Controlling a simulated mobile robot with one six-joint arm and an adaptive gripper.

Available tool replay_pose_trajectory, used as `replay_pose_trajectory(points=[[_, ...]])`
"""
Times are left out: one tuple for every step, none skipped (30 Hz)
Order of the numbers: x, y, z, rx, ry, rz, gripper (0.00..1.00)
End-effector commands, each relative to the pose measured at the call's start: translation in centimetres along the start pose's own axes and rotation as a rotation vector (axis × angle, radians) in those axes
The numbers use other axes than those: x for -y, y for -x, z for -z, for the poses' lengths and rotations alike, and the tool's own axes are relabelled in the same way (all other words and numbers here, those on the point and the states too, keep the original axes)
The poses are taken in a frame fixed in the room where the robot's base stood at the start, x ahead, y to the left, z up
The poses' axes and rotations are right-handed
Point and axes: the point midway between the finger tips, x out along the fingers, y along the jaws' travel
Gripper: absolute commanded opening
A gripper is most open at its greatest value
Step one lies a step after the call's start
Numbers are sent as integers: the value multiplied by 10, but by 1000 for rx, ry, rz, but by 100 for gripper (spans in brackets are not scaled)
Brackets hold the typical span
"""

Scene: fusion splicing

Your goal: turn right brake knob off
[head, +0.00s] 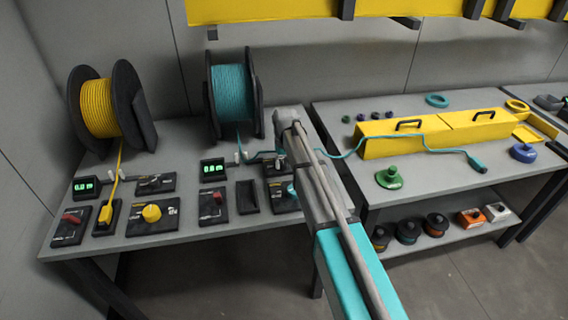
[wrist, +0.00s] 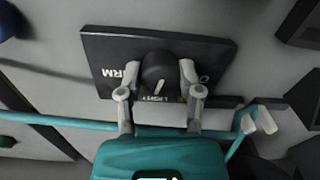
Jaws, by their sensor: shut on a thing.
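The right brake knob (wrist: 158,70) is a round black knob on a dark plate (wrist: 215,55) in the wrist view. The plate reads "FIRM" on the left, "LIGHT" below the knob and "O" on the right. The knob's short white mark is slightly tilted on its lower side, near "LIGHT". My gripper (wrist: 160,73) is shut on the knob, one pale finger on each side. In the head view my arm hides the gripper and most of the knob; part of the plate (head: 272,170) shows.
A teal cable (wrist: 60,123) runs across the wrist view beside my fingers, through a pale clip (wrist: 258,118). The teal spool (head: 232,92) stands behind the arm. A yellow knob (head: 151,213) and red-levered panels are on the left; yellow boxes (head: 405,135) are on the right table.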

Motion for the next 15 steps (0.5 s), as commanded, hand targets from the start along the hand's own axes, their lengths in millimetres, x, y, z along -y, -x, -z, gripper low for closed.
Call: replay_pose_trajectory(points=[[0,0,0,3,44,0,0],[0,0,0,4,73,0,0],[0,0,0,5,111,0,0],[-1,0,0,6,139,0,0],[-1,0,0,6,167,0,0],[-1,0,0,8,206,0,0],[-1,0,0,8,234,0,0],[-1,0,0,9,262,0,0],[-1,0,0,10,301,0,0],[-1,0,0,11,329,0,0],[-1,0,0,12,357,0,0],[-1,0,0,13,396,0,0],[-1,0,0,14,424,0,0],[-2,0,0,15,452,0,0],[-2,0,0,16,490,0,0]])
